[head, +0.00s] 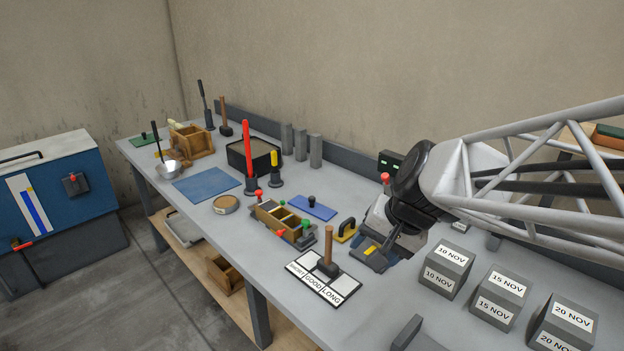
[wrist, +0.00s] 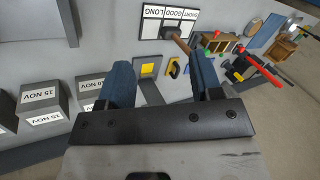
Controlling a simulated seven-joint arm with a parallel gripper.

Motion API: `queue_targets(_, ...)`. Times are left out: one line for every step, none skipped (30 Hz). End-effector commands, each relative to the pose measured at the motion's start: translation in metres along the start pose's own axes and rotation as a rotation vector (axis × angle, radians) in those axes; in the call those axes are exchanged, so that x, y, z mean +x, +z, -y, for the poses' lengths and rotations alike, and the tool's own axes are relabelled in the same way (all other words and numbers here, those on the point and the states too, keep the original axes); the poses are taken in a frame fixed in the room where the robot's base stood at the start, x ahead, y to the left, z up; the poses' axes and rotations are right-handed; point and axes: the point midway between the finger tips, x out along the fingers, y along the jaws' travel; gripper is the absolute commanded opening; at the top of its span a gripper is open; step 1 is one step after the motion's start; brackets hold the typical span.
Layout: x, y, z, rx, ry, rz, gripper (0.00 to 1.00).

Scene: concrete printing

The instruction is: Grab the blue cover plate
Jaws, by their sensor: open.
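The blue cover plate (head: 312,207) lies flat on the grey bench in the head view, with a small black knob standing on it. It is behind the narrow multi-compartment box and left of the yellow float. My gripper (head: 385,248) is to its right and nearer the front, apart from it. In the wrist view my gripper (wrist: 160,68) has its two blue-grey fingers spread, with nothing held between them.
A yellow float (head: 345,232) with a black handle lies between my gripper and the plate. The compartment box (head: 284,222) and a label board (head: 322,280) bearing a mallet are in front. A larger blue mat (head: 208,184) lies farther left. Dated blocks (head: 446,268) stand right.

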Motion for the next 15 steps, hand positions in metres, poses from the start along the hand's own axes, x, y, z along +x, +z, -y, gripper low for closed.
queue_targets(0.01,-0.013,0.011,0.051,-0.037,0.01,0.59)
queue_targets(0.015,-0.021,0.018,0.083,-0.061,0.014,0.59)
queue_targets(0.021,-0.031,0.027,0.127,-0.093,0.019,0.59)
queue_targets(0.026,-0.039,0.034,0.162,-0.117,0.022,0.59)
queue_targets(0.032,-0.046,0.04,0.197,-0.14,0.026,0.59)
queue_targets(0.039,-0.057,0.049,0.242,-0.17,0.031,0.59)
queue_targets(0.044,-0.064,0.055,0.277,-0.192,0.035,0.59)
queue_targets(0.05,-0.073,0.061,0.313,-0.214,0.038,0.59)
queue_targets(0.058,-0.083,0.068,0.361,-0.242,0.043,0.59)
queue_targets(0.064,-0.091,0.074,0.398,-0.263,0.047,0.59)
queue_targets(0.07,-0.099,0.079,0.434,-0.283,0.051,0.59)
queue_targets(0.078,-0.111,0.086,0.483,-0.309,0.054,0.59)
queue_targets(0.084,-0.119,0.09,0.522,-0.329,0.059,0.59)
queue_targets(0.09,-0.127,0.095,0.56,-0.349,0.063,0.59)
queue_targets(0.099,-0.138,0.101,0.61,-0.373,0.067,0.59)
